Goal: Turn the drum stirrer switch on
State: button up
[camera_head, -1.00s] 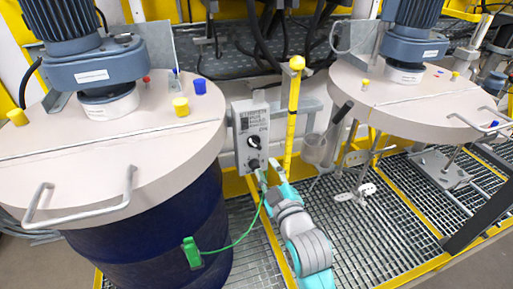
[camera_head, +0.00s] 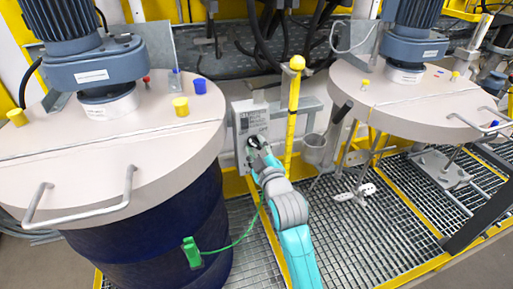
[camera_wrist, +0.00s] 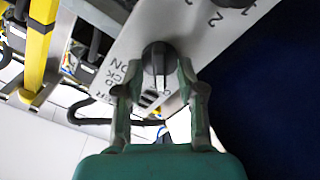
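My gripper (camera_head: 256,146) is at the front of the box and covers part of the knob in the head view. In the wrist view the two fingers (camera_wrist: 158,75) are apart, one on each side of the knob. Whether they touch it is not clear.
A yellow post (camera_head: 293,115) stands just right of the box. The left drum (camera_head: 150,235) with its lid (camera_head: 60,160) is close on the left, with a green clamp (camera_head: 192,252) and cable. A second lid (camera_head: 420,105) is at the right, above grating.

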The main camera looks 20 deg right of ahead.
grip_shut()
jog(key=shift+m, duration=0.3)
jog(key=m, duration=0.7)
jog(key=shift+d, duration=0.15)
jog(key=m, duration=0.4)
jog(key=shift+m, duration=0.3)
jog(key=shift+d+m, duration=0.1)
jog(key=shift+m, duration=1.7)
